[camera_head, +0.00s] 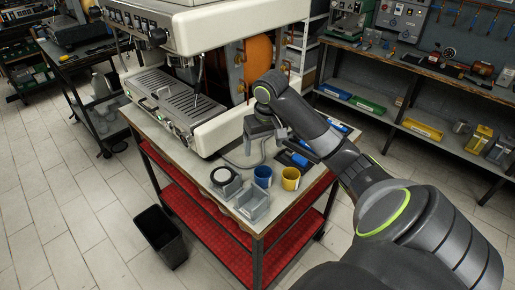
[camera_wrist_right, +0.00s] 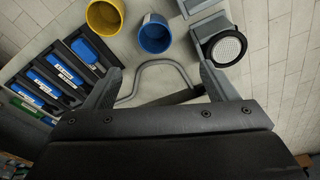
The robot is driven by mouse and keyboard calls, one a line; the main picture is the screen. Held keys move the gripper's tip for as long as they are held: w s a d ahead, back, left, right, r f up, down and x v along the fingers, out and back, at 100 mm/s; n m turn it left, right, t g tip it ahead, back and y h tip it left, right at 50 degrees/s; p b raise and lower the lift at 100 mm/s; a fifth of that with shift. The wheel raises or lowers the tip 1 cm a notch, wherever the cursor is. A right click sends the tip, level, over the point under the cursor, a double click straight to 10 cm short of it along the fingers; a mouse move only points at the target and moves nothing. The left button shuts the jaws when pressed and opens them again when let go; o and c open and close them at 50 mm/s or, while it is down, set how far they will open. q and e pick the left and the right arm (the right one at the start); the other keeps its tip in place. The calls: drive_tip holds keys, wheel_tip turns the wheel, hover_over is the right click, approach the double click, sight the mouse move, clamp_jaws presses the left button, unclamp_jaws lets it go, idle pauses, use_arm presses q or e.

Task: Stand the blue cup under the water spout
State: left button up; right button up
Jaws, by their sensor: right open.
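The blue cup (camera_head: 263,176) stands upright on the table beside the yellow cup (camera_head: 290,179). In the right wrist view the blue cup (camera_wrist_right: 154,34) is seen from above, its inside looking empty. My right gripper (camera_head: 272,147) is above the table, behind the cups. I cannot clearly tell which part is the water spout. My left gripper does not show.
A black bin (camera_head: 159,236) stands on the floor.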

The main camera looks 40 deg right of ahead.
wheel_tip(320, 180, down, 4)
drive_tip(key=f+b, duration=0.1)
drive_tip(key=b, duration=0.2)
drive_tip(key=p, duration=0.2)
approach(263, 175)
drive_tip(key=shift+s+a+f, duration=0.3)
drive_tip(key=shift+a+f, duration=0.1)
drive_tip(key=shift+a, duration=0.1)
drive_tip(key=shift+s+a+f, duration=0.25)
drive_tip(key=shift+a+f, duration=0.2)
drive_tip(key=shift+a, duration=0.1)
drive_tip(key=shift+w+d+f+p, duration=0.15)
drive_tip(key=shift+f+p, duration=0.05)
drive_tip(key=shift+f, duration=0.8)
drive_tip(key=shift+w+d+f+p, duration=0.15)
drive_tip(key=shift+d+f+p, duration=0.1)
drive_tip(key=shift+f, duration=0.75)
drive_tip(key=shift+w+d+f+p, duration=0.1)
drive_tip(key=shift+w+f+p, duration=0.1)
drive_tip(key=shift+f, duration=0.8)
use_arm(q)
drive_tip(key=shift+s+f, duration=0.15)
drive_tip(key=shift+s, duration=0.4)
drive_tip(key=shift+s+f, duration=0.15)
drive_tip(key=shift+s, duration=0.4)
use_arm(e)
drive_tip(key=c, duration=1.1)
drive_tip(key=shift+r, duration=0.15)
